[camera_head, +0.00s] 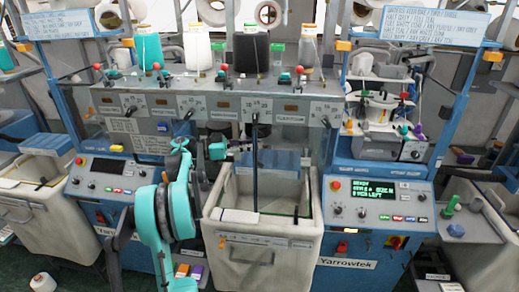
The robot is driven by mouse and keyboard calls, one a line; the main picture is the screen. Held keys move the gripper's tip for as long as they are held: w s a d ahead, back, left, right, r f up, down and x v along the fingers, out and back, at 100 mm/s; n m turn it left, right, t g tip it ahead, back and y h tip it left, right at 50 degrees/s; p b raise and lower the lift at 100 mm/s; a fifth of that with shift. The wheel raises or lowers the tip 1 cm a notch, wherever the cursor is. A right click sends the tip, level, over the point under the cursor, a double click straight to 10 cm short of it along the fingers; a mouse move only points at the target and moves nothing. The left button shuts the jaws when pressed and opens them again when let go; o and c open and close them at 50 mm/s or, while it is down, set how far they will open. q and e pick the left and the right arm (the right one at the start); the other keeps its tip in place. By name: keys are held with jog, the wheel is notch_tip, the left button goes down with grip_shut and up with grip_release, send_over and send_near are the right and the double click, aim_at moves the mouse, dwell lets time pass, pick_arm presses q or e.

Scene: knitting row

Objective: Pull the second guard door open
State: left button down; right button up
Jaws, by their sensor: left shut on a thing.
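The knitting machine's guard area lies below the grey shelf, with clear panels that are hard to make out. A dark blue upright bar (254,170) stands in its middle, above the grey bin; I take it for the second guard door's edge or handle. My left arm rises from the bottom, and my left gripper (241,147) points right at the bar's left side. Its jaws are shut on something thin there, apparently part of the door. The exact contact is too small to see. How far the door stands open cannot be told. My right gripper is not in view.
A grey bin (262,252) stands below the bar. A control panel with a lit screen (375,191) is at its right, another panel (110,175) at its left. Yarn cones (250,54) stand on the shelf above. Another bin (40,215) is at far left.

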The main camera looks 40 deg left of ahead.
pick_arm(q)
jog(key=shift+a, duration=0.15)
jog(key=c, duration=1.6)
grip_release()
jog(key=shift+c, duration=0.2)
jog(key=shift+o, duration=0.5)
jog(key=shift+s+r, duration=0.1)
